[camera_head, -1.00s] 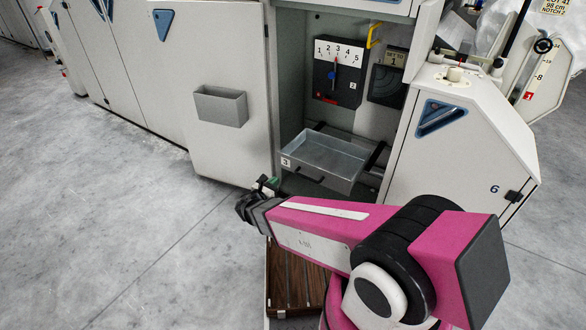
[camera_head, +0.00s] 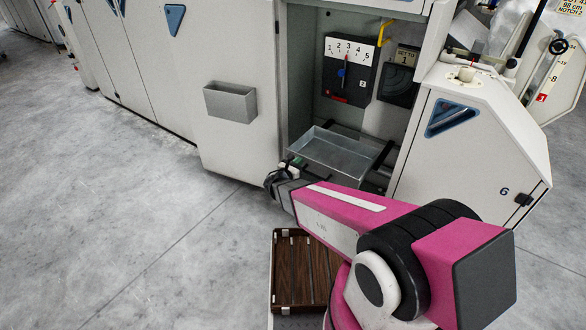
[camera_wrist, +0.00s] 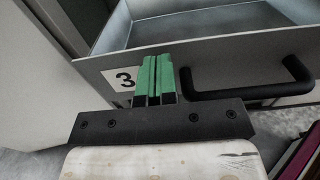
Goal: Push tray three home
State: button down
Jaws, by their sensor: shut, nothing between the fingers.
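Tray three (camera_head: 341,149) is an empty grey metal tray at the bottom of the open machine bay, sticking out toward me. In the wrist view the tray (camera_wrist: 225,64) shows its front face with a "3" label (camera_wrist: 123,79) and a black bar handle (camera_wrist: 245,92). My gripper (camera_wrist: 155,80) is shut, its green fingers together in front of the face, between the label and the left end of the handle. I cannot tell whether the fingertips touch the face. In the head view my gripper (camera_head: 292,164) is at the tray's front left corner, and my arm hides much of the front.
An open white door (camera_head: 235,140) with a grey bin (camera_head: 230,102) stands left of the bay. A white cabinet marked 6 (camera_head: 465,150) stands at right. A dial panel (camera_head: 348,70) is above the tray. A brown slatted case (camera_head: 300,265) is below my arm.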

jog(key=shift+w+d, duration=0.4)
jog(key=shift+w, duration=0.15)
jog(key=x, duration=2.2)
jog(key=shift+w, duration=0.25)
